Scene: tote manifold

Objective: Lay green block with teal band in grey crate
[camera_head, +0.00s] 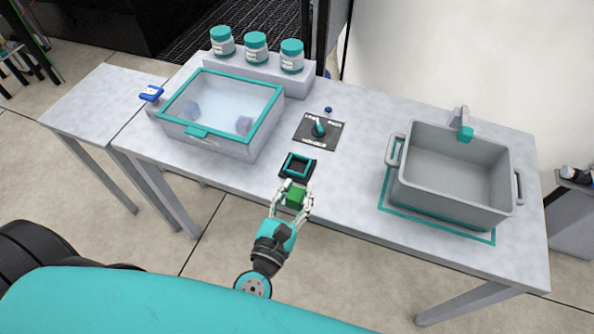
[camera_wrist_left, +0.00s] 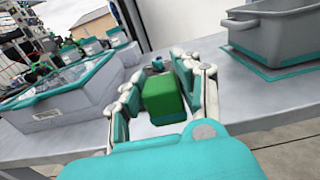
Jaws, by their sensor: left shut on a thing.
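The green block (camera_head: 296,196) is between the fingers of my left gripper (camera_head: 294,199), which is shut on it. The block also shows in the left wrist view (camera_wrist_left: 163,97), where the gripper's fingers stand on both sides of it. In the head view the block appears at the table's front edge, just in front of a small black stand with a teal square frame (camera_head: 298,166). The grey crate (camera_head: 455,180) stands on the right of the table, open and empty inside. My right gripper is not in view.
A clear bin with a teal rim (camera_head: 222,112) stands at the left. Several teal-lidded jars (camera_head: 256,47) stand on a shelf behind it. A dark switch panel (camera_head: 317,129) lies mid-table. A tap-like fixture with a teal tip (camera_head: 464,131) is at the crate's back wall.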

